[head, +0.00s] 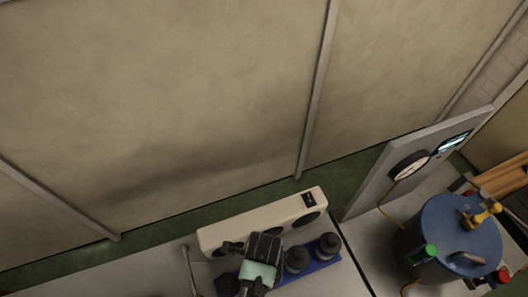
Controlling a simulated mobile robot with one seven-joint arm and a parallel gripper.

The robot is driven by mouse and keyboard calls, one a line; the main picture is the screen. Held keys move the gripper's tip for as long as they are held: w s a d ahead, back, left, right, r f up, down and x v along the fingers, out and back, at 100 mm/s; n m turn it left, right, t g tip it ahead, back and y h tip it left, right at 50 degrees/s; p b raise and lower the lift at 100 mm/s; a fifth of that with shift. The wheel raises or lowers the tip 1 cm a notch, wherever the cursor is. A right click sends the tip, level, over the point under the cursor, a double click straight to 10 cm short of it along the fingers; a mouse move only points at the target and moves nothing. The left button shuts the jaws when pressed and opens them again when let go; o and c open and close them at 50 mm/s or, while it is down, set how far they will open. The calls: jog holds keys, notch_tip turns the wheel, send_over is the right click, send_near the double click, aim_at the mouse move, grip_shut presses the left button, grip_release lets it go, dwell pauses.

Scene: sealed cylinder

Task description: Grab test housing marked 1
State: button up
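Several dark cylindrical housings stand in a blue rack (326,262) at the bottom middle. Two show clearly, one in the middle (297,260) and one at the right (327,246); another dark round shape (228,284) is at the left. No number is readable on any of them, so I cannot tell which is marked 1. My gripper (258,270), black with a pale green part, is over the left part of the rack. It hides what is under it. Its fingertips are not clear, and I cannot tell whether it touches or holds anything.
A beige block (240,229) with dark round openings and a small dark label stands behind the rack.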

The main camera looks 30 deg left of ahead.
jog(key=shift+c, duration=0.2)
grip_shut()
dwell(0.3)
